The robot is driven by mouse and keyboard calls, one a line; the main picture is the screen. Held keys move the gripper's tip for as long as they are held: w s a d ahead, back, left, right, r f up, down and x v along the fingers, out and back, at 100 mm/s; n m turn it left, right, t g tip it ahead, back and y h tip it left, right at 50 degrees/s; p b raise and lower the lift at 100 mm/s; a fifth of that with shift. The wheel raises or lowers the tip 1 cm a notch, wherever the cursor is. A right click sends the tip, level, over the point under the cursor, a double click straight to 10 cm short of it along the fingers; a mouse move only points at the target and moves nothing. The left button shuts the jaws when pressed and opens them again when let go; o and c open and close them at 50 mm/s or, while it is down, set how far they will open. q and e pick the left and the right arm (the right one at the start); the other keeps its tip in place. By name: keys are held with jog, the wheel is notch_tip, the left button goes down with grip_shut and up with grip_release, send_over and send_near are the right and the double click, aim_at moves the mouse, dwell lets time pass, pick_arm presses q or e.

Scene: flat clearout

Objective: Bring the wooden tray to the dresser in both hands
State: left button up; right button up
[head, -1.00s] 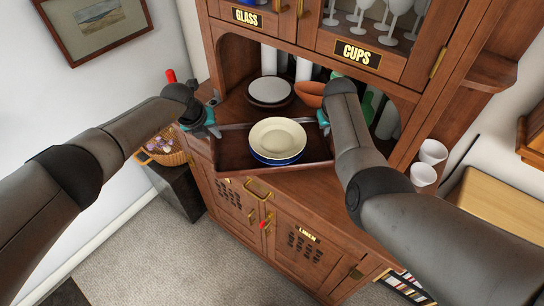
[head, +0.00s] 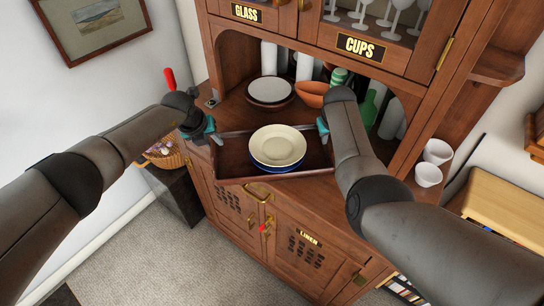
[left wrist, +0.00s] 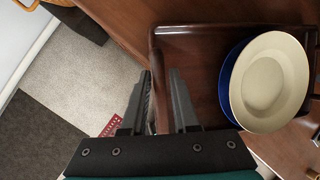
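The wooden tray (head: 232,167) is dark reddish brown and lies level over the front of the dresser's counter (head: 225,107). I cannot tell whether its underside touches. A cream plate (head: 278,145) sits on a blue one in it. My left gripper (head: 213,137) is at the tray's left end. In the left wrist view my left gripper (left wrist: 160,75) has the tray's side wall (left wrist: 153,55) between its close-set fingers. My right gripper (head: 322,128) is at the right end, its fingers partly hidden by my forearm, and looks shut on that wall.
Behind the tray are a white plate (head: 270,90), an orange bowl (head: 311,94) and a green bottle (head: 369,108). White cups (head: 428,174) stand at right. A wicker basket (head: 165,158) is at left on a dark stand. Dresser doors below are closed.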

pick_arm(q)
jog(key=shift+o, duration=1.2)
pick_arm(e)
jog(key=shift+o, duration=1.2)
pick_arm(q)
jog(key=shift+r, duration=0.15)
pick_arm(e)
jog(key=shift+r, duration=0.1)
pick_arm(q)
jog(key=v, duration=1.1)
jog(key=shift+s+r, duration=0.25)
jog(key=shift+r, duration=0.05)
pick_arm(e)
jog(key=v, duration=1.2)
